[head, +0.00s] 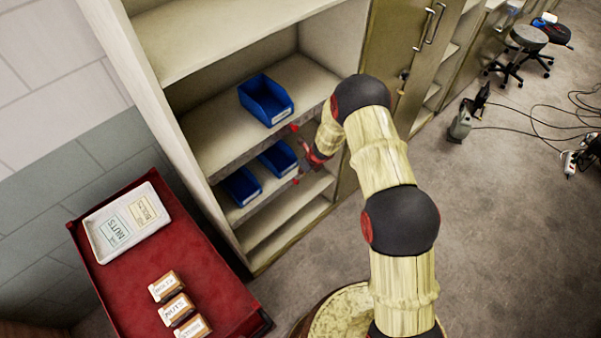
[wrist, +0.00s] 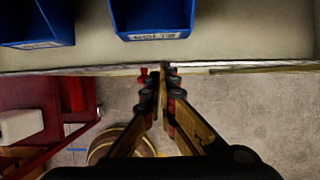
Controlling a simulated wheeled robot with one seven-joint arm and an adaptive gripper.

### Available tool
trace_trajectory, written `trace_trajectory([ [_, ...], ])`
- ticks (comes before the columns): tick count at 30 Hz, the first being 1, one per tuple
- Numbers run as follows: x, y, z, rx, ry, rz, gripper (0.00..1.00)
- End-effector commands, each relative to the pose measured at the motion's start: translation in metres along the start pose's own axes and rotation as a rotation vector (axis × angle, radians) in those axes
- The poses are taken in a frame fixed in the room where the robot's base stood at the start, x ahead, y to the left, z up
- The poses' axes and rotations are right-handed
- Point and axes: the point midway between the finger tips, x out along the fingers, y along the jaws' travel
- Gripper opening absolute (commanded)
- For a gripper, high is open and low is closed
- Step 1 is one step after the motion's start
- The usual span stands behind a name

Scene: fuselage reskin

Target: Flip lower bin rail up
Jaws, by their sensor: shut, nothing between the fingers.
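My gripper (head: 312,163) is at the front of the open cabinet, beside the lower blue bins. In the wrist view its two fingers (wrist: 162,76) meet at the tips, shut and empty, right at the shelf's front edge. A thin pale strip (wrist: 225,66) runs along that edge, perhaps the lower bin rail; I cannot tell whether the fingertips touch it. A small red piece (wrist: 143,73) sits just left of the fingertips. Two blue bins, a left one (head: 240,186) and a right one (head: 278,158), stand on the lower shelf. The rail is hard to make out in the head view.
Another blue bin (head: 266,98) stands on the shelf above, with a red piece (head: 294,127) at its edge. A red cart (head: 205,285) with a white tray (head: 98,244) and small labelled boxes stands at left. Cabinet doors (head: 405,50) are at right, then open floor with cables.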

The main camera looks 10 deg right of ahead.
Motion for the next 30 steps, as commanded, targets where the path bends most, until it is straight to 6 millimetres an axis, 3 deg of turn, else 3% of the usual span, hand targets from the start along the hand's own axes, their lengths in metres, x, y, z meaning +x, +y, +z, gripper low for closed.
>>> trace_trajectory([
  [6,-0.048,-0.001,0.002,-0.001,-0.002,-0.001,0.00],
  [12,-0.078,-0.001,0.001,0.000,-0.001,-0.001,0.00],
  [18,-0.089,0.000,0.000,0.000,0.000,0.000,0.00],
  [30,-0.090,0.000,0.000,0.000,0.000,0.000,0.00],
])
